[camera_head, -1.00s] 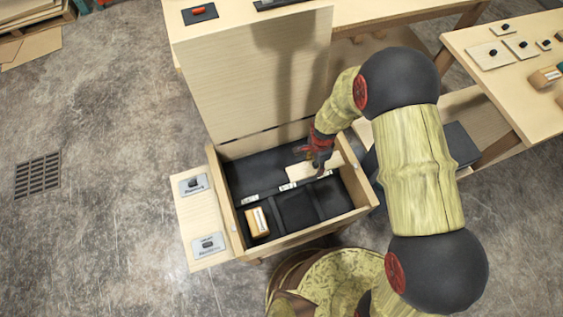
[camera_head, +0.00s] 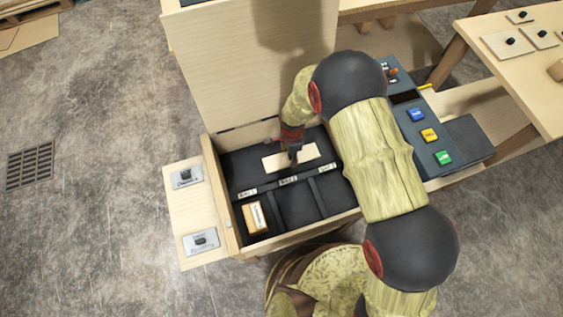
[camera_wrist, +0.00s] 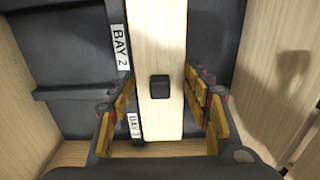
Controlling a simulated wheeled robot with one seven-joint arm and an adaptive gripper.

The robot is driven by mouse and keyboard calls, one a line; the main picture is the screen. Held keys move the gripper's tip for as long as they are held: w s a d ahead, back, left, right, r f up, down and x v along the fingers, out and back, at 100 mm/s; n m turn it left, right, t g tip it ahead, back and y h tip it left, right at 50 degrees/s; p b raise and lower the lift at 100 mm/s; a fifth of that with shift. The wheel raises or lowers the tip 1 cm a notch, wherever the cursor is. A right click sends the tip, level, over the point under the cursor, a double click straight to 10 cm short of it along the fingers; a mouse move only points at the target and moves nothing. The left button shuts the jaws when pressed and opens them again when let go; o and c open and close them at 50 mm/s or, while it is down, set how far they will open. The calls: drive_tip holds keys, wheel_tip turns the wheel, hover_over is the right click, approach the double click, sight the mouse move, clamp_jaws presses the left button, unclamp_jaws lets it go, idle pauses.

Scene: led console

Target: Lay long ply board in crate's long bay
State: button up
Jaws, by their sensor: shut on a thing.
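The long ply board (camera_head: 274,162) is pale, with a small black knob (camera_wrist: 159,87) on its face. My gripper (camera_head: 293,160) is shut on the board, with a finger on each side in the wrist view (camera_wrist: 160,80). The board is at the long back bay (camera_head: 238,167) of the wooden crate (camera_head: 300,236), behind the bay label strip and roughly along the bay. I cannot tell whether it touches the bay floor. The label BAY 2 (camera_wrist: 121,47) shows beside it. My fingers hide part of the board in the head view.
A tan labelled block (camera_head: 256,218) sits in the front left bay; the other front bays look empty. The crate's lid (camera_head: 245,75) stands upright behind. A console (camera_head: 420,150) with coloured buttons is at right. A side shelf (camera_head: 182,220) holds two labelled plates.

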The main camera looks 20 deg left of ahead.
sight(283, 155)
drive_tip(key=a+f, duration=0.1)
drive_tip(key=f, duration=0.1)
drive_tip(key=a+f+b, duration=0.1)
drive_tip(key=a+f, duration=0.1)
drive_tip(key=shift+s, duration=0.1)
drive_tip(key=shift+a+f+b, duration=0.15)
drive_tip(key=shift+f+b, duration=0.35)
drive_tip(key=shift+f, duration=0.4)
drive_tip(key=shift+a+f+b, duration=0.1)
drive_tip(key=shift+f+b, duration=0.35)
drive_tip(key=shift+f, duration=0.4)
drive_tip(key=shift+f, duration=0.2)
drive_tip(key=o, duration=1.3)
drive_tip(key=shift+o, duration=0.2)
drive_tip(key=shift+r, duration=0.15)
wheel_tip(283, 155, up, 12)
drive_tip(key=p, duration=0.4)
drive_tip(key=shift+r, duration=0.1)
